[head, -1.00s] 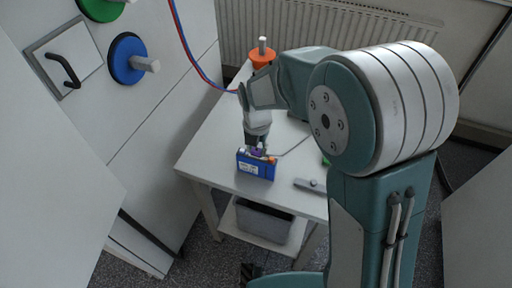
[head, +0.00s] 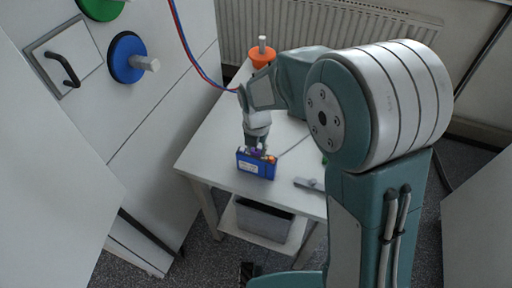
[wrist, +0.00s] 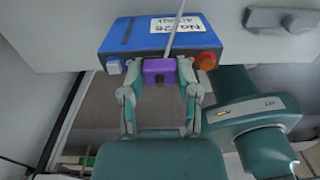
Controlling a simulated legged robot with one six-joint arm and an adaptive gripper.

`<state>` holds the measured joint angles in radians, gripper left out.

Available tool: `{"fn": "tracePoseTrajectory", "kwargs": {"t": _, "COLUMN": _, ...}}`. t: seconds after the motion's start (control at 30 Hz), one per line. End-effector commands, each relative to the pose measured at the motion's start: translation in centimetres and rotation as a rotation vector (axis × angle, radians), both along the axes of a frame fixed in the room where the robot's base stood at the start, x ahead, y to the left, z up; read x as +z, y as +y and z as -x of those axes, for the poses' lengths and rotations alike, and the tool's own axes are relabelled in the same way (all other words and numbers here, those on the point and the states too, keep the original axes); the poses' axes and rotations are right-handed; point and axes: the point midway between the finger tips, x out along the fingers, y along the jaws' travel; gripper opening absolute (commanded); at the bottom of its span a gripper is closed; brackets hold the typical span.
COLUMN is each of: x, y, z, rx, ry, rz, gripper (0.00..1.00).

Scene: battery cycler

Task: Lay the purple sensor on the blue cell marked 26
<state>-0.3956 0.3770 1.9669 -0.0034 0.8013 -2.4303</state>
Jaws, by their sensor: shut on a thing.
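The blue cell (head: 256,170) stands near the front edge of the white table. In the wrist view the cell (wrist: 139,42) bears a white label that seems to read 26, a white terminal at left and an orange-red one at right. My gripper (wrist: 160,72) is shut on the purple sensor (wrist: 159,68), one finger on each side. The sensor is at the cell's near top edge, between the terminals; I cannot tell whether it touches. Its thin grey cable runs up across the label. In the head view my gripper (head: 257,149) points down over the cell and mostly hides the sensor.
A grey bar-like piece (head: 309,184) lies on the white table (head: 214,158), right of the cell. An orange spool-like object (head: 262,56) stands at the back. A grey bin (head: 264,220) sits on the lower shelf. The tabletop left of the cell is clear.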

Motion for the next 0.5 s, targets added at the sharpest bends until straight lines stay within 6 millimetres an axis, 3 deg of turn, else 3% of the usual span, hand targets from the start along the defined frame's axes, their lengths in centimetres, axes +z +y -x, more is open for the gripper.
{"fn": "tracePoseTrajectory", "kwargs": {"t": 0.37, "x": -0.39, "y": 0.0, "z": 0.0, "rx": 0.0, "ry": 0.0, "rz": 0.0, "gripper": 0.0}}
{"fn": "tracePoseTrajectory", "kwargs": {"t": 0.4, "x": -0.38, "y": 0.0, "z": -0.01, "rx": 0.0, "ry": 0.0, "rz": 0.0, "gripper": 0.55}}
{"fn": "tracePoseTrajectory", "kwargs": {"t": 0.47, "x": -0.37, "y": 0.0, "z": -0.01, "rx": 0.0, "ry": 0.0, "rz": 0.0, "gripper": 0.82}}
{"fn": "tracePoseTrajectory", "kwargs": {"t": 0.5, "x": -0.37, "y": 0.0, "z": -0.01, "rx": 0.0, "ry": 0.0, "rz": 0.0, "gripper": 0.82}}
